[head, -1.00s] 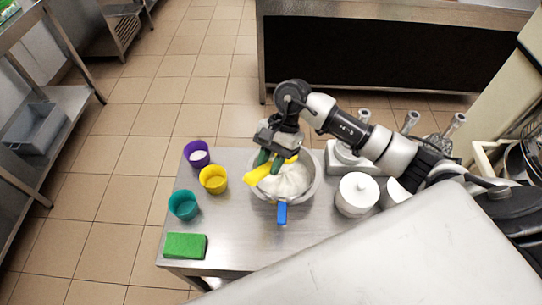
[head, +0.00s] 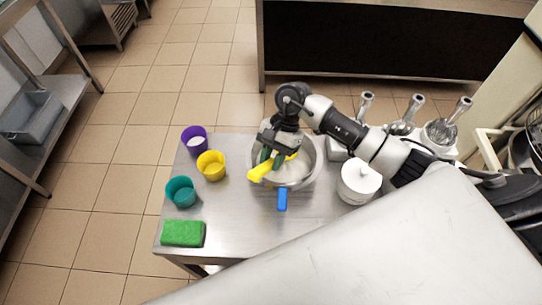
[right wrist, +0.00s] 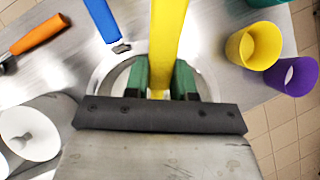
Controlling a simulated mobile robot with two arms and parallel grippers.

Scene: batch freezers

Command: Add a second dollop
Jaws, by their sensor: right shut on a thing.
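The yellow-handled tool (head: 262,171) is held by my right gripper (head: 276,150), whose green fingers are shut on its handle above the metal bowl (head: 316,172). In the right wrist view the yellow handle (right wrist: 165,40) stands between the two green fingers (right wrist: 159,80). The tool's working end is hidden behind the gripper. Something pale shows inside the bowl, partly covered by the gripper. A purple cup (head: 187,132) with white stuff inside, a yellow cup (head: 211,171) and a teal cup (head: 181,195) stand left of the bowl. My left gripper is out of view.
A blue handle (head: 282,200) sticks out at the bowl's near side. The table's front middle is clear.

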